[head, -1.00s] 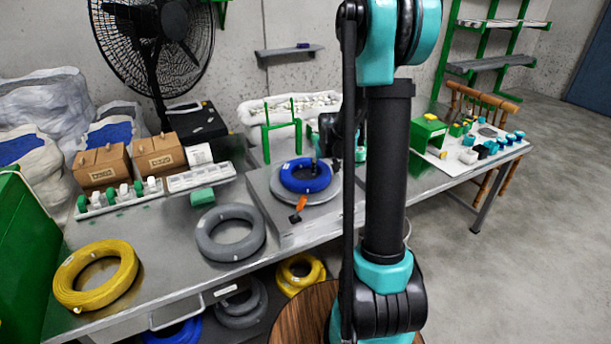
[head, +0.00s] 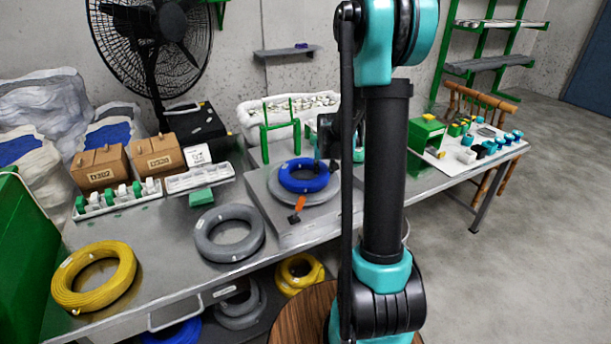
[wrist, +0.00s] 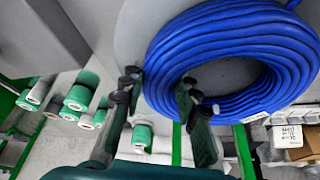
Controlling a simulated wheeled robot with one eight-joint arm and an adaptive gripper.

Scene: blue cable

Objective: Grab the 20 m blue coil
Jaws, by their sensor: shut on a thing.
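The blue coil (head: 303,185) lies on a round grey plate (head: 318,199) on the metal bench. In the wrist view the blue coil (wrist: 225,40) fills the upper right, close in front of my gripper (wrist: 160,95). One dark finger is at the coil's outer edge and the other is at its central opening, with the coil's ring between them. My gripper is shut on the coil. In the head view my arm partly hides the gripper at the coil's right side. Whether the coil is clear of the plate I cannot tell.
A grey coil (head: 229,232) and a yellow coil (head: 93,277) lie on the bench to the left. An orange piece (head: 299,205) is in front of the plate. Brown boxes (head: 110,166) stand behind. A green stand (head: 279,140) rises behind the plate.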

